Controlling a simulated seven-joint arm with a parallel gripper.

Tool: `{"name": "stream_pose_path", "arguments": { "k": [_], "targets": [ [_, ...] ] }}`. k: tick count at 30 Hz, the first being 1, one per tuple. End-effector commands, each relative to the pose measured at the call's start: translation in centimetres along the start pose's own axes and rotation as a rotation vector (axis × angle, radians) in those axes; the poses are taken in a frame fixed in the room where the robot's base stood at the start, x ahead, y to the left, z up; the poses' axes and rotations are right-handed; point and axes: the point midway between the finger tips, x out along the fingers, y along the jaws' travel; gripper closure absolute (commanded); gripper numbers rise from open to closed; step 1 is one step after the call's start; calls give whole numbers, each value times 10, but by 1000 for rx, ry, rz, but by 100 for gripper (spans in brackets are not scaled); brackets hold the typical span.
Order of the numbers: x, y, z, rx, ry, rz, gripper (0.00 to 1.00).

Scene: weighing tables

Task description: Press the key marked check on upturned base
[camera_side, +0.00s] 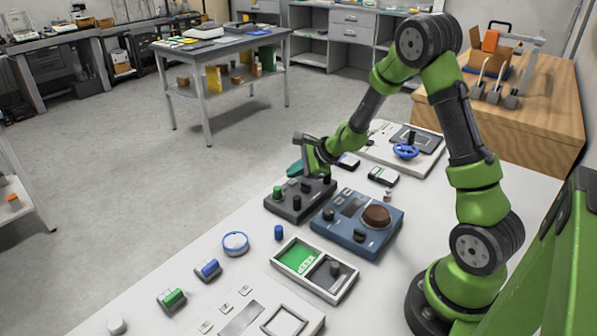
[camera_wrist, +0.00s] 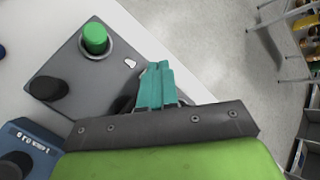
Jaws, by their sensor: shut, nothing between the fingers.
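The dark grey base (camera_side: 270,206) lies on the white table beside a blue device, and it fills the upper left of the wrist view (camera_wrist: 75,65). It carries a green key (camera_side: 278,192) in a round collar, also in the wrist view (camera_wrist: 95,38), and several black knobs, one of them near the base's left corner (camera_wrist: 47,89). A small white mark (camera_wrist: 130,63) lies near my fingers; I cannot read it. My gripper (camera_side: 293,167) is shut and empty above the far edge of the base. Its teal fingers (camera_wrist: 157,67) partly hide a dark round part.
The blue device (camera_side: 345,240) with a brown round top stands close to the base. A green and grey tray (camera_side: 283,246), a blue ring (camera_side: 235,243) and small blocks lie nearer the camera. A white device with a blue wheel (camera_side: 405,151) stands behind. Open floor lies past the table edge.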

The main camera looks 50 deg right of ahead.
Motion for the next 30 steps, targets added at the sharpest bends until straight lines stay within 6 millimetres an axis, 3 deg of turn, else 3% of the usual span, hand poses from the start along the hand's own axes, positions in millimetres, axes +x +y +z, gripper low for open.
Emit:
{"name": "stream_pose_path", "arguments": {
  "k": [30],
  "targets": [
    [8, 6, -6, 0, 1, 1, 100]
  ]
}}
